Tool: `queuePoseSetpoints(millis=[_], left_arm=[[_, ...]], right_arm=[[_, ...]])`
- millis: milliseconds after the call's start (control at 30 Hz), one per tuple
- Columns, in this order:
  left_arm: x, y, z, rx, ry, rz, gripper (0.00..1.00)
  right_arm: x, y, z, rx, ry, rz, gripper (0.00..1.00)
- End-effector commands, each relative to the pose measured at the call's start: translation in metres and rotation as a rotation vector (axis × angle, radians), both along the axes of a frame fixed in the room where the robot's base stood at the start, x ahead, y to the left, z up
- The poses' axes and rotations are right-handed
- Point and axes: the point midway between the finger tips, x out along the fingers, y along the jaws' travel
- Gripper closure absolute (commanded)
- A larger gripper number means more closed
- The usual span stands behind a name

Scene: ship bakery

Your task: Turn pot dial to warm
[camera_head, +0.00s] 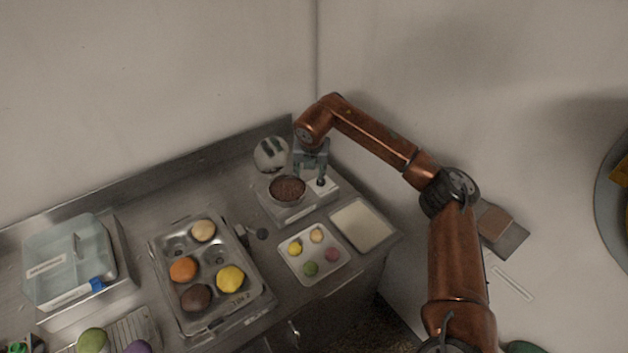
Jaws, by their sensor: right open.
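The pot (287,189) is a small round vessel with dark brown contents, set in a pale box-like base (292,213) at the back right of the steel counter. A small dark knob (321,182), which looks like the dial, is on top of the base to the right of the pot. My right gripper (310,176) points down over the base, open, with its fingers close to the knob. I cannot tell whether a finger touches it. The dial's markings are too small to read. My left gripper is not in view.
A round shiny lid-like disc (271,154) stands behind the pot. A tray of coloured rounds (286,262) and a pale rectangular pan (361,226) lie in front. A muffin tin (222,317) and a clear-lidded box (68,262) are left. The wall is close behind.

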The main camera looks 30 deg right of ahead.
Motion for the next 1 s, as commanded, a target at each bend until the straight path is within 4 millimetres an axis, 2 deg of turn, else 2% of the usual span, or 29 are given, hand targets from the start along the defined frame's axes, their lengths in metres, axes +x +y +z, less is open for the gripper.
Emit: queuePoseSetpoints(millis=[33, 100, 200, 600, 800, 1000], left_arm=[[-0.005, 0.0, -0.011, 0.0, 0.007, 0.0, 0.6], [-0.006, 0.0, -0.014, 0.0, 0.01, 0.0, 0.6], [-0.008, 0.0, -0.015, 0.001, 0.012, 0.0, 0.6], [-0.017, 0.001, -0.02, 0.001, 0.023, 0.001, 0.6], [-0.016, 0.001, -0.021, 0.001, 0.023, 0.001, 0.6], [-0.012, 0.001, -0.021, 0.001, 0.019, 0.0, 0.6]], right_arm=[[0.0, -0.016, -0.004, -0.033, 0.01, -0.04, 0.59], [-0.001, -0.03, 0.0, -0.065, 0.02, -0.08, 0.59], [-0.002, -0.039, -0.001, -0.083, 0.027, -0.103, 0.59], [0.014, -0.054, -0.054, -0.083, 0.03, -0.103, 0.59], [0.018, -0.057, -0.066, -0.083, 0.027, -0.103, 0.59], [0.018, -0.058, -0.067, -0.082, 0.027, -0.103, 0.59]])
